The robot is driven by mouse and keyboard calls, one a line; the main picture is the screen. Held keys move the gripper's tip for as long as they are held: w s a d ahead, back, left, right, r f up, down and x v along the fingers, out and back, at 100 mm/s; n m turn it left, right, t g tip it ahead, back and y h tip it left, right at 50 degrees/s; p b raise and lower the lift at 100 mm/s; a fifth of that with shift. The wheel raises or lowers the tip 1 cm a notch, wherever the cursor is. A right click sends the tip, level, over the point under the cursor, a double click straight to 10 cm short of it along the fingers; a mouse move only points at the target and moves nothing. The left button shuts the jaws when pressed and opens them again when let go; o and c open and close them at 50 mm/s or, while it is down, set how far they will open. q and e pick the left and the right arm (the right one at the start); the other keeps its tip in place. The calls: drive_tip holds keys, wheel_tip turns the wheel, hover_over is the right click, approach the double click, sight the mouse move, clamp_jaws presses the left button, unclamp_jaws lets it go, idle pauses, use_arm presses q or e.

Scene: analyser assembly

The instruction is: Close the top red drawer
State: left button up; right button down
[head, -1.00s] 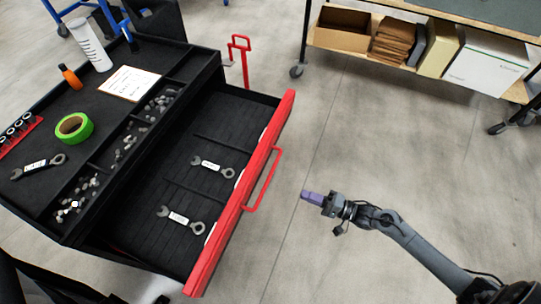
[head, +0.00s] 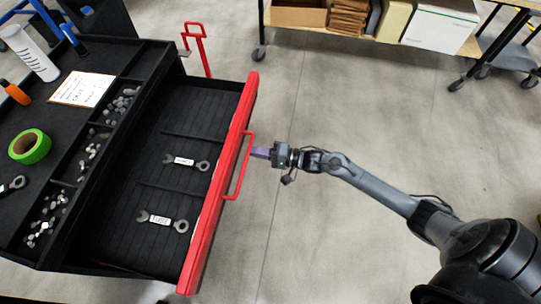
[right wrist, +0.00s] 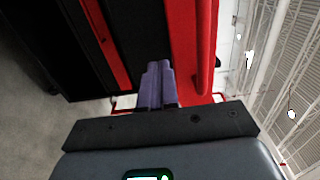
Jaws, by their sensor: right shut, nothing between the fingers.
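The top red drawer (head: 207,229) is pulled out of the black tool cart, with two wrenches (head: 184,161) lying on its dark floor. Its red front carries a red bar handle (head: 240,172). My right gripper (head: 259,152) is shut and empty, its purple fingers pointing at the drawer front near the handle's far end. In the right wrist view the shut fingers (right wrist: 158,84) are in front of the red drawer front (right wrist: 190,50), beside the handle bar (right wrist: 208,45). I cannot tell whether they touch. My left gripper is not in view.
The cart top (head: 105,55) holds a green tape roll (head: 30,147), an orange bottle (head: 15,93), a white cylinder and a paper card. Small bolts fill its side bins. A shelf with boxes (head: 440,25) stands at the back right.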

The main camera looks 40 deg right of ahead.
drive_tip(key=x, duration=0.3)
drive_tip(key=shift+b, duration=0.4)
